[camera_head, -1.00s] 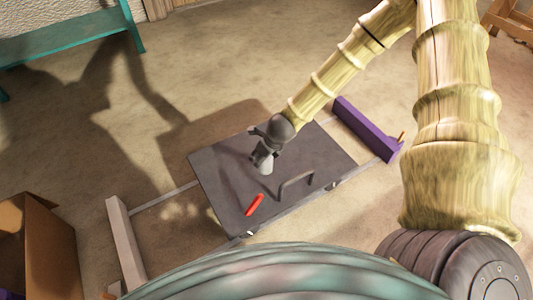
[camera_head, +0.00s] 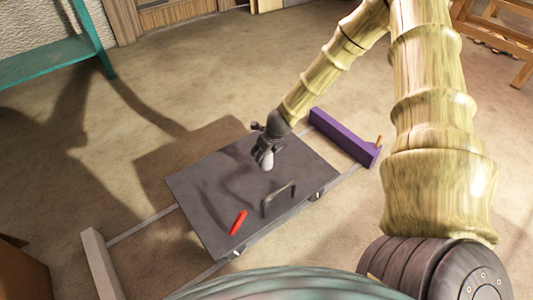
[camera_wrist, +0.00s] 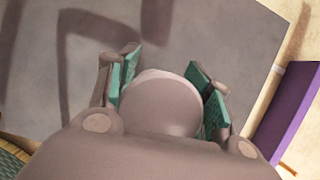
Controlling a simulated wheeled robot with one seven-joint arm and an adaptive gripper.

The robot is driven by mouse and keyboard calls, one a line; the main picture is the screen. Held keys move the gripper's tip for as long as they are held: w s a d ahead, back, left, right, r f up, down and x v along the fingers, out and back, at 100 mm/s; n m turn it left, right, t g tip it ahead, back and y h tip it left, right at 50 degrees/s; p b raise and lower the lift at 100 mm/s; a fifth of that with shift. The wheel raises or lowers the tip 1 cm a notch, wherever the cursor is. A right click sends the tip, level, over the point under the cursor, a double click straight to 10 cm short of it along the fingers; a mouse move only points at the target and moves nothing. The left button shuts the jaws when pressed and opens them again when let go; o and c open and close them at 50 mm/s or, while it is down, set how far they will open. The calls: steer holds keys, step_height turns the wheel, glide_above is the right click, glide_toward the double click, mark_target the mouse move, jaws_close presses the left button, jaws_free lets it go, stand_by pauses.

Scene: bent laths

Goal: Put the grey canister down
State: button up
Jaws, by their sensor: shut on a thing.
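The grey canister (camera_head: 267,161) is pale grey and is held in my gripper (camera_head: 264,150) over the dark grey panel (camera_head: 215,190). In the wrist view, the rounded end of the canister (camera_wrist: 160,103) sits between the green-padded fingers of my gripper (camera_wrist: 165,85), which are shut on it from both sides. In the head view it looks nearly upright, slightly tilted. I cannot tell whether its lower end touches the panel.
A red bar (camera_head: 238,222) and a dark bent handle (camera_head: 279,198) are on the panel's near part. A purple beam (camera_head: 345,138) stands right of the panel, a pale beam (camera_head: 101,265) to the left. A teal bench (camera_head: 55,58) is at far left. Much of the panel's left side is clear.

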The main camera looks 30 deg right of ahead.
steer(key=shift+w+d+f+b, duration=0.4)
steer(key=shift+d+f+b, duration=0.15)
steer(key=shift+f, duration=0.1)
steer(key=shift+w+d+f+b, duration=0.4)
steer(key=shift+d+f+b, duration=0.15)
steer(key=shift+f, duration=0.15)
steer(key=shift+w+d+f+b, duration=0.4)
steer(key=shift+d+f+b, duration=0.15)
steer(key=shift+f, duration=0.1)
steer(key=shift+r, duration=0.1)
steer(key=o, duration=1.2)
steer(key=shift+p+v, duration=2.8)
steer(key=shift+v, duration=3.25)
